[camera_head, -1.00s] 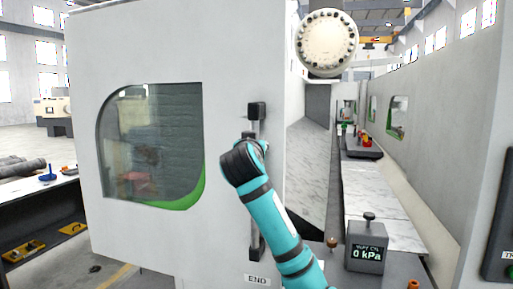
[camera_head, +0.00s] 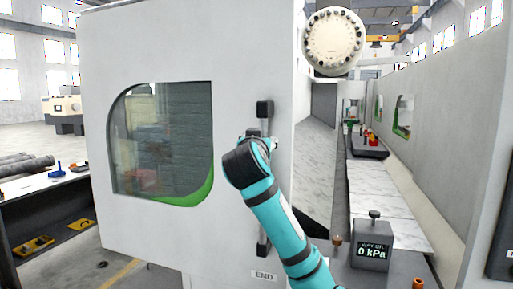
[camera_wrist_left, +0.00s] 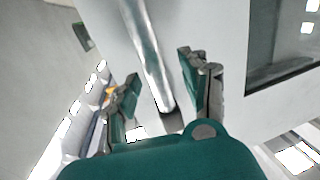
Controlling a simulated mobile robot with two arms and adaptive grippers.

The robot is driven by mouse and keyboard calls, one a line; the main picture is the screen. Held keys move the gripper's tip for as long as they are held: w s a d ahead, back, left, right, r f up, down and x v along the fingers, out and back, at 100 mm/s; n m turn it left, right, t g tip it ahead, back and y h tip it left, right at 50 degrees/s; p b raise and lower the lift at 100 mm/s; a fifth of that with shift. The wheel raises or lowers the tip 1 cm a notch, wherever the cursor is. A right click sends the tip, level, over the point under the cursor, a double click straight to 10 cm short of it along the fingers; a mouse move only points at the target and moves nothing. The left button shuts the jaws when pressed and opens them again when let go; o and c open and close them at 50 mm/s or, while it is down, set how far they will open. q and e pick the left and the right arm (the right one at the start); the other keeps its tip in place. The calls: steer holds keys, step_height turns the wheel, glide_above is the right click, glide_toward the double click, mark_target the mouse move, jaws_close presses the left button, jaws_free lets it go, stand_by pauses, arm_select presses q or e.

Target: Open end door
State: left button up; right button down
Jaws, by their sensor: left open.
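The end door (camera_head: 240,215) is a large white panel with a rounded dark window (camera_head: 160,140) and an END label (camera_head: 264,275). Its vertical bar handle (camera_head: 265,110) has dark end mounts and sits near the panel's right edge. My teal left arm reaches up to the handle in the head view and hides its middle. In the left wrist view, my left gripper (camera_wrist_left: 160,76) is open, with the silver handle bar (camera_wrist_left: 147,45) running between its fingers. I see no clear contact. My right gripper is not in view.
A grey box reading 0 kPa (camera_head: 372,243) stands right of the door, beside a pale marbled surface (camera_head: 377,190). A round bolted flange (camera_head: 334,42) hangs at upper right. A dark workbench (camera_head: 40,200) stands at left. Floor shows between bench and door.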

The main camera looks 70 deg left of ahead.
arm_select(q)
steer(key=v, duration=0.8)
steer(key=shift+s+d, duration=0.2)
steer(key=shift+d, duration=0.15)
